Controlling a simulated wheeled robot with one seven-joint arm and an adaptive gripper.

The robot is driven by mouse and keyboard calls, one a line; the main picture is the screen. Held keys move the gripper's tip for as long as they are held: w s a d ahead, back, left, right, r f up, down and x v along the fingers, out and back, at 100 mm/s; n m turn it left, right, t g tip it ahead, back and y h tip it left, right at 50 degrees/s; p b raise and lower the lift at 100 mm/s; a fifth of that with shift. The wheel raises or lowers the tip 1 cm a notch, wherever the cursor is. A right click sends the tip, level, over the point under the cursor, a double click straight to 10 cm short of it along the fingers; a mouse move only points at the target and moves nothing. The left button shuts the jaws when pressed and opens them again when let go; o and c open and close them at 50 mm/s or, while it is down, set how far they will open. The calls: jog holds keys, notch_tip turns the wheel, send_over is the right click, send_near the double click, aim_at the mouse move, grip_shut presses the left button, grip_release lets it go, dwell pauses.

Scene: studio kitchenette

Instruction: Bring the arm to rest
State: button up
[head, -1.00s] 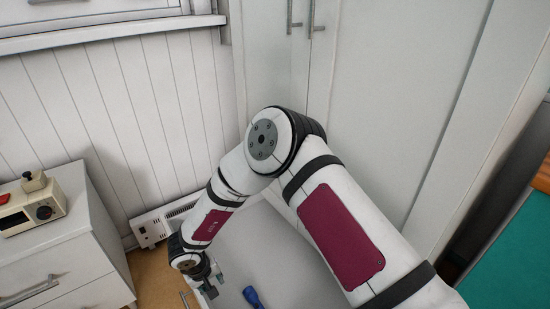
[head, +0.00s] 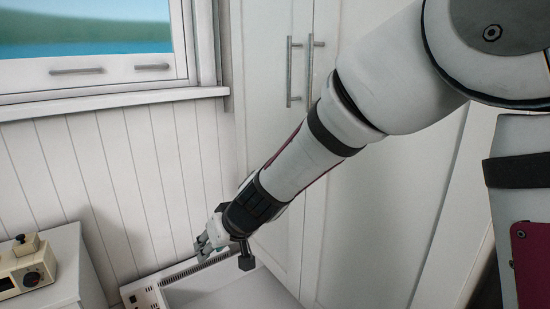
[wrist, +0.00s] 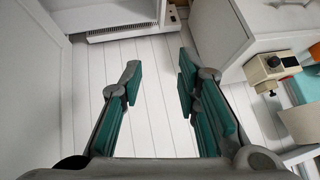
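My arm reaches in from the upper right of the head view, down and left across the white cupboard doors. My gripper (head: 205,243) is at its lower end, in front of the white panelled wall and above the white heater (head: 143,295). In the wrist view, my gripper (wrist: 158,85) shows two fingers with teal pads standing apart. Nothing is between them, only white boards beyond.
A tall white cupboard (head: 270,130) with two bar handles stands behind my arm. A cream device with a dark knob (head: 28,272) sits on a white cabinet (head: 72,272) at the lower left. A window (head: 85,35) is at the upper left.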

jog(key=s+d+r+g, duration=0.1)
jog(key=s+d+r, duration=0.6)
jog(key=d, duration=0.1)
jog(key=s+d+r+m+g+h, duration=0.25)
jog(key=s+d+m+h, duration=0.45)
jog(key=s+d, duration=2)
notch_tip(320, 180, up, 36)
jog(key=s+a+t+p, duration=0.1)
jog(key=a+t+p, duration=0.1)
jog(key=p, duration=3.2)
jog(key=shift+s+f+t+y+p, duration=0.15)
jog(key=shift+s+t+y+p, duration=0.1)
jog(key=shift+t+y+p, duration=0.25)
